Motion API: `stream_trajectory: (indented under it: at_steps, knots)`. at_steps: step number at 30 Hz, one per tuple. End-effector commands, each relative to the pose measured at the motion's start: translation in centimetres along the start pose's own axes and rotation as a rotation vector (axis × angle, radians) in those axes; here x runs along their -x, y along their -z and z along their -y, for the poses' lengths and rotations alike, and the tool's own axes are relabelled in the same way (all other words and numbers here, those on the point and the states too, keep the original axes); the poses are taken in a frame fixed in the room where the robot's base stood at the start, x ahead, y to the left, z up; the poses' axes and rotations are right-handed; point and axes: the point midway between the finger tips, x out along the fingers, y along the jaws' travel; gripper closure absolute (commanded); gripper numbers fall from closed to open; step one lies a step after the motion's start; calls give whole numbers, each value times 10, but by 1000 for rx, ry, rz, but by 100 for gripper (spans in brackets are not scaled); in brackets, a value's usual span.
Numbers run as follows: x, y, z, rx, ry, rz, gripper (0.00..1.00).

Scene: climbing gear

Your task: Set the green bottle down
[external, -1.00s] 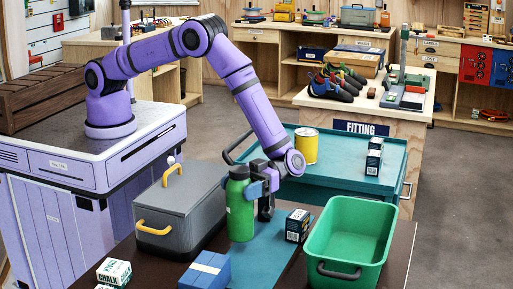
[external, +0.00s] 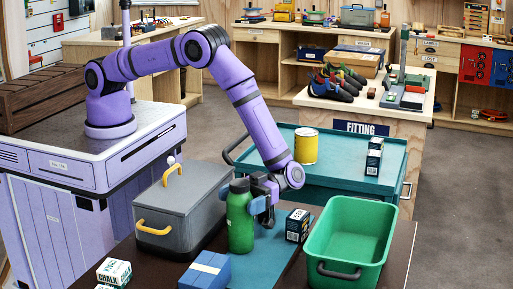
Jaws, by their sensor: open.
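My gripper (external: 256,203) is at the bottle's upper part, coming from the right. Its jaws are open, with the blue finger pads beside the bottle. The bottle's base appears to rest on the surface; its exact contact is hard to see.
A grey lidded box (external: 182,207) with yellow handles stands left of the bottle. A blue box (external: 205,271) lies in front. A small dark box (external: 297,226) and a green bin (external: 350,240) stand to the right. A yellow can (external: 305,146) sits on the teal cart (external: 340,160).

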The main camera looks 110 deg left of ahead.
Motion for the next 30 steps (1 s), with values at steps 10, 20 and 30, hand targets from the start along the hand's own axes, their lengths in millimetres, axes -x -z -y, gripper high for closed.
stream_trajectory:
  at_steps: [10,20,30]
  knots:
    - [36,2,0,0,3,0,4]
    - [98,2,0,-1,2,0,4]
    - [120,10,4,-16,23,12,4]
